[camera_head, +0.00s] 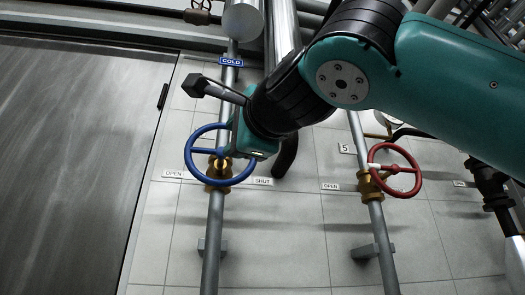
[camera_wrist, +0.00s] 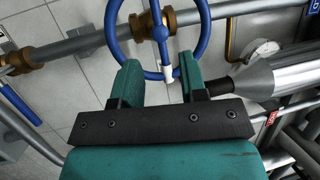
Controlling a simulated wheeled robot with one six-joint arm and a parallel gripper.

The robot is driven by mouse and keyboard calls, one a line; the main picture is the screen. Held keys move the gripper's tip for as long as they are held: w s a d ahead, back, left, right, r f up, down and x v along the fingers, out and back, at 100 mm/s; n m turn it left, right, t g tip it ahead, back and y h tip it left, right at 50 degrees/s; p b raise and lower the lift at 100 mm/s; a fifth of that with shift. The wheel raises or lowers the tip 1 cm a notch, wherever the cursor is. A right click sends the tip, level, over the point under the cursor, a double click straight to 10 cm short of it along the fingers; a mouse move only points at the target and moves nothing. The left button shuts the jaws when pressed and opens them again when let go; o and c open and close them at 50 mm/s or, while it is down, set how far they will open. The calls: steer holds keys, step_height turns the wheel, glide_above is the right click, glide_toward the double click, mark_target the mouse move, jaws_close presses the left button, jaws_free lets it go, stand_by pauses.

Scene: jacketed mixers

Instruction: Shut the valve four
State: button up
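A blue handwheel (camera_head: 188,158) sits on a brass valve body (camera_head: 218,172) on a vertical grey pipe. An OPEN label (camera_head: 173,174) is left of it and a SHUT label (camera_head: 263,181) right. No number plate for it shows; my arm covers the wall above right. In the wrist view the blue wheel (camera_wrist: 113,45) has a white mark (camera_wrist: 168,73) on its near rim. My gripper (camera_wrist: 160,72) is open, its teal fingers on either side of that marked rim. I cannot tell whether they touch it.
A red handwheel (camera_head: 418,172) with a number 5 plate (camera_head: 345,149) stands to the right. A COLD sign (camera_head: 231,61) is on the pipe above the blue wheel. A blue lever (camera_wrist: 18,105) shows at the wrist view's left. A dark panel (camera_head: 80,150) fills the head view's left.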

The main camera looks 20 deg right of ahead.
steer(key=v, duration=0.9)
steer(key=shift+b, duration=0.4)
steer(key=shift+s, duration=0.1)
